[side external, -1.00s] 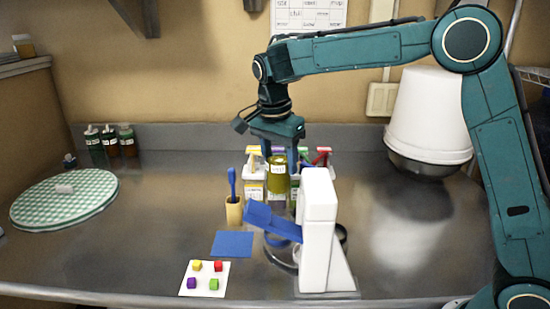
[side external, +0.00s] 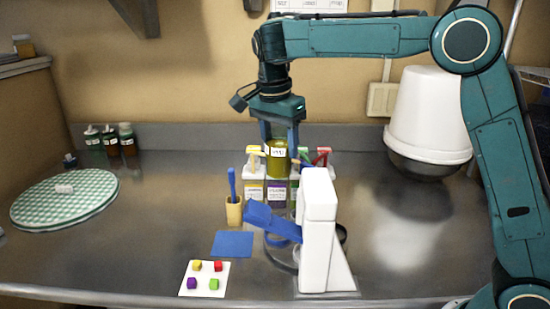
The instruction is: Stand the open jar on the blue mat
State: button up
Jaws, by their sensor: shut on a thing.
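My gripper (side external: 280,141) points down at the middle back of the counter. It is shut on a jar (side external: 277,162) of yellow-green contents with a small white label, and holds it upright between its fingers. The jar is in front of the row of labelled containers in this view. Whether its top is open is hidden by the gripper. The blue mat (side external: 232,244) lies flat and bare on the counter, in front of and to the left of the jar.
A yellow cup (side external: 234,212) with a blue tool stands behind the mat. A white machine (side external: 317,235) with a blue flap (side external: 270,221) stands right of the mat. A white card (side external: 205,278) with several coloured cubes lies in front. Labelled containers (side external: 277,193) stand behind.

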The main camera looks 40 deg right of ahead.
jog(key=w+a+f+n+t, duration=0.1)
jog(key=w+a+f+n, duration=0.6)
jog(key=a+f, duration=0.3)
jog(key=shift+y, duration=0.3)
jog(key=shift+w+d+f, duration=0.1)
jog(key=shift+d+f, duration=0.1)
jog(key=shift+f, duration=2.1)
jog(key=shift+d+f, duration=0.15)
jog(key=shift+f, duration=2.1)
jog(key=shift+f, duration=0.15)
jog(key=o, duration=1.3)
notch_tip(320, 180, up, 12)
jog(key=s+a, duration=0.1)
jog(key=shift+s+a, duration=0.15)
